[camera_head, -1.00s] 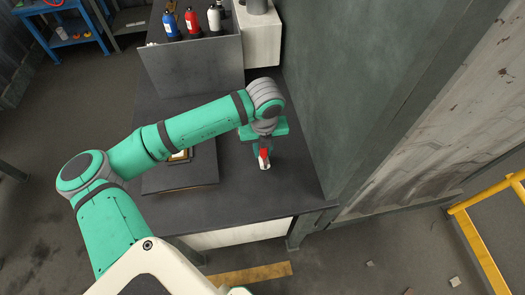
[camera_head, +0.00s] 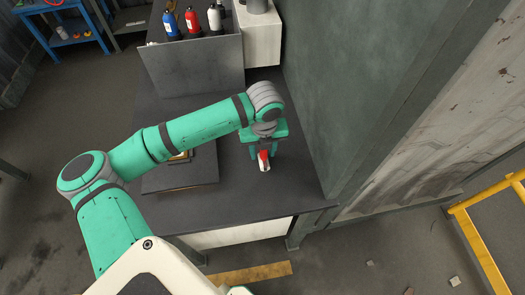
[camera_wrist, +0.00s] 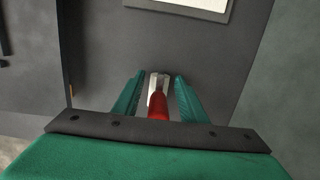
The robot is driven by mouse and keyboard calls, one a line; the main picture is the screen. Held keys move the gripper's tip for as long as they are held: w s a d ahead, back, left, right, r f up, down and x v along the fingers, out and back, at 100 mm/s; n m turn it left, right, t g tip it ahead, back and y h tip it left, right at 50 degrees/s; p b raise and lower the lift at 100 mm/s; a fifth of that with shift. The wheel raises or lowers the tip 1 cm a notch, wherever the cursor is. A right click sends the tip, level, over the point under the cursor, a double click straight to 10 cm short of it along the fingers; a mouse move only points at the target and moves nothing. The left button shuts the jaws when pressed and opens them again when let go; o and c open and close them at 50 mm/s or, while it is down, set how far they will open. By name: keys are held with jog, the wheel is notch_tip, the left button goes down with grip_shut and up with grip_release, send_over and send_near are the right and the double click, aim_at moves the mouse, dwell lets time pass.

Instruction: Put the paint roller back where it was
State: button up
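A red and white object, which looks like the paint roller (camera_head: 264,161), is near the right side of the dark workbench (camera_head: 250,200). My gripper (camera_head: 264,152) is directly over it, pointing down. In the wrist view the red part of the roller (camera_wrist: 158,105) is nearest me and its pale part lies farther off. The two green fingers of my gripper (camera_wrist: 158,90) stand on either side of it, with a visible gap on each side. The fingers look open around or just above the roller; the exact height is hard to tell. My wrist hides part of it in the head view.
A dark wall (camera_head: 340,90) rises close on the right. A raised dark panel (camera_head: 195,68) stands behind, with blue, red (camera_head: 193,20) and white bottles beyond it. A flat dark board (camera_head: 185,180) lies left of my gripper, partly under my arm. The front bench top is clear.

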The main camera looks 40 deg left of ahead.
jog(key=r, duration=0.7)
jog(key=d+r, duration=0.1)
jog(key=r, duration=0.3)
jog(key=shift+s+r, duration=0.35)
